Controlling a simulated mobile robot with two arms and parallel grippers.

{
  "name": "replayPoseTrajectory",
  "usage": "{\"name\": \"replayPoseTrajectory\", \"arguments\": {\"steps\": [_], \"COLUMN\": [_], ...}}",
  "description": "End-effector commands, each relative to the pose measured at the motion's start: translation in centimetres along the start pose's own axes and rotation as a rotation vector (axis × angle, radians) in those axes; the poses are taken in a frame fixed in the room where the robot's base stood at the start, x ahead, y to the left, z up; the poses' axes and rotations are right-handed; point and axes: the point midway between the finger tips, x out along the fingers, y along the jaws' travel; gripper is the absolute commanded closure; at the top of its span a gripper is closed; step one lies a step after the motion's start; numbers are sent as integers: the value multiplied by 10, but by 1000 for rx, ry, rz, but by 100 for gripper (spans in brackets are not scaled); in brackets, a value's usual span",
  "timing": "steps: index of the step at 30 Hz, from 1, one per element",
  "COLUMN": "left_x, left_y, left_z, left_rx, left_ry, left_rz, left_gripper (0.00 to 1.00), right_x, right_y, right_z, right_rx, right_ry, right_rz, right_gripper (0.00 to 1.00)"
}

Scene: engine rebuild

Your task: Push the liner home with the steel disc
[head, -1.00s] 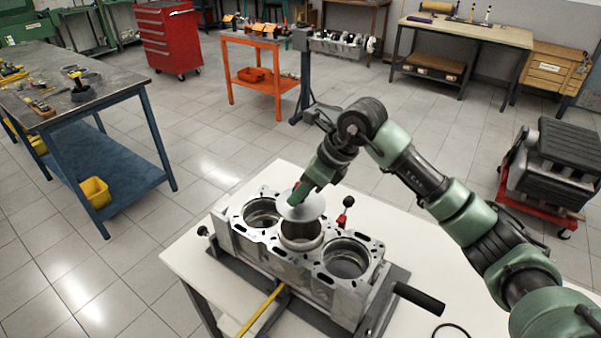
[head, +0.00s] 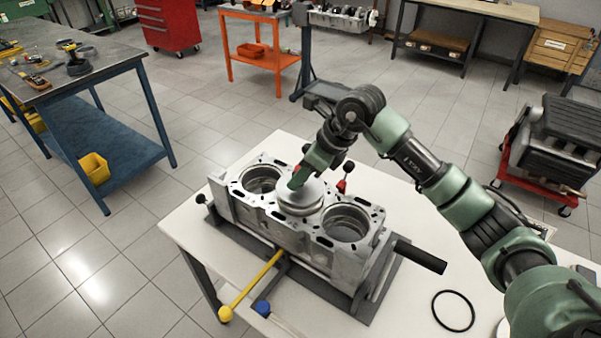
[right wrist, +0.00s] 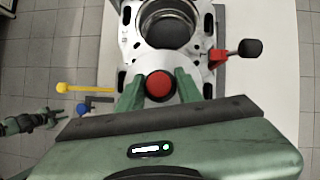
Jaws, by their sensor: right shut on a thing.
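The steel disc (head: 303,192) lies roughly flat over the middle bore of the engine block (head: 318,255). My right gripper (right wrist: 159,86) is shut on the disc's red knob (right wrist: 158,83); in the head view the fingers reach down onto the disc from above. The liner is hidden under the disc, except perhaps a thin rim at its front edge; I cannot tell how deep it sits. In the right wrist view a green and dark arm part, probably my left arm, shows at the left edge; its gripper state is unclear.
Open bores (head: 345,222) flank the disc. A red lever with a black knob (right wrist: 250,47) stands behind the block. A yellow-knobbed rod (head: 226,313), a blue knob (head: 262,307) and a black handle (head: 420,257) stick out. A black ring (head: 453,311) lies on the white table (head: 395,300).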

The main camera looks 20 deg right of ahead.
Motion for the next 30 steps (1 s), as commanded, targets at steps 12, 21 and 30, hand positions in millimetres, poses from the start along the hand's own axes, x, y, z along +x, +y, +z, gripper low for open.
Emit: {"name": "replayPoseTrajectory", "arguments": {"steps": [12,21,30], "left_x": [2,7,6], "left_y": [0,0,0], "left_z": [0,1,1], "left_rx": [0,-1,-1], "left_ry": [0,0,0], "left_rz": [0,0,0], "left_gripper": [67,67,67], "right_x": [0,3,2], "right_y": [0,0,0], "right_z": [0,-1,-1], "right_rx": [-1,-1,0], "right_ry": [-2,-3,-3], "right_rz": [-1,-1,-1], "right_gripper": [100,100,100]}}
